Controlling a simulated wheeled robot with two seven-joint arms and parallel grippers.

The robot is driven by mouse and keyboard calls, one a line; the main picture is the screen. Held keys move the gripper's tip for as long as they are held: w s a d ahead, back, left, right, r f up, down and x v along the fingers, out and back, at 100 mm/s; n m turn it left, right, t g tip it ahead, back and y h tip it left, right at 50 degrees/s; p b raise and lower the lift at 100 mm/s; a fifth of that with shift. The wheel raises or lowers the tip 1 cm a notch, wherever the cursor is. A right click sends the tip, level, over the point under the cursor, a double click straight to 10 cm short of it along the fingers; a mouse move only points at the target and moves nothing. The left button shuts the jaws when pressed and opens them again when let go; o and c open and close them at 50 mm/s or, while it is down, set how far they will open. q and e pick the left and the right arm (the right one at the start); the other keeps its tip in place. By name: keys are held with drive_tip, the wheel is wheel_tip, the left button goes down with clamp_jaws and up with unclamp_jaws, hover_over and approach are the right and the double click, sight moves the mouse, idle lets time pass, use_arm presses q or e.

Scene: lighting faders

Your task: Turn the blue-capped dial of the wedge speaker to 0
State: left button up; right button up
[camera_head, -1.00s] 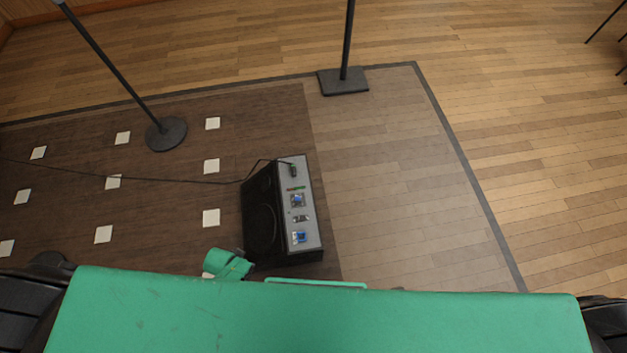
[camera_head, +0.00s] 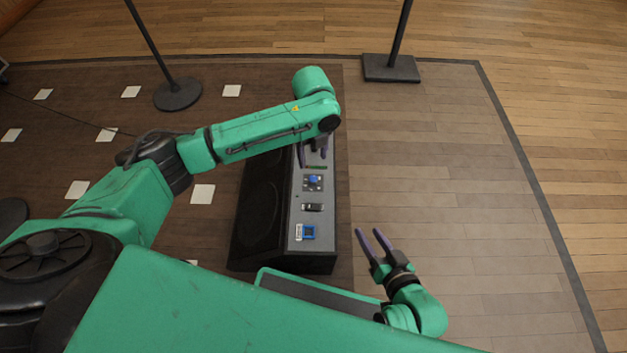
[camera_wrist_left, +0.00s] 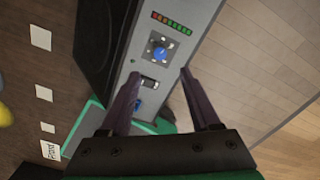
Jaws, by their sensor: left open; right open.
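The wedge speaker (camera_head: 262,212) stands on the dark floor with its grey control panel (camera_head: 298,209) facing up. Its blue-capped dial (camera_head: 313,181) is on the panel, and it also shows in the left wrist view (camera_wrist_left: 160,53). The dial's setting is too small to read. My left gripper (camera_head: 313,152) is open above the panel's far end, by the coloured light strip. In the left wrist view its fingers (camera_wrist_left: 159,74) are apart and empty, with the dial beyond the tips and between their lines. My right gripper (camera_head: 369,243) is open and empty, right of the speaker.
A black switch (camera_head: 313,207) and a blue square part (camera_head: 309,232) sit nearer on the same panel. Two stand bases, one round (camera_head: 178,94) and one square (camera_head: 391,68), are farther back. White floor squares lie to the left.

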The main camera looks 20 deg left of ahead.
sight(313, 178)
use_arm(q)
wheel_tip(313, 178, down, 11)
drive_tip(key=b, duration=0.4)
drive_tip(key=shift+r, duration=0.2)
clamp_jaws()
use_arm(e)
drive_tip(key=shift+m+t, duration=0.3)
drive_tip(key=shift+t, duration=0.3)
wheel_tip(313, 178, down, 5)
drive_tip(key=shift+a+f, duration=0.15)
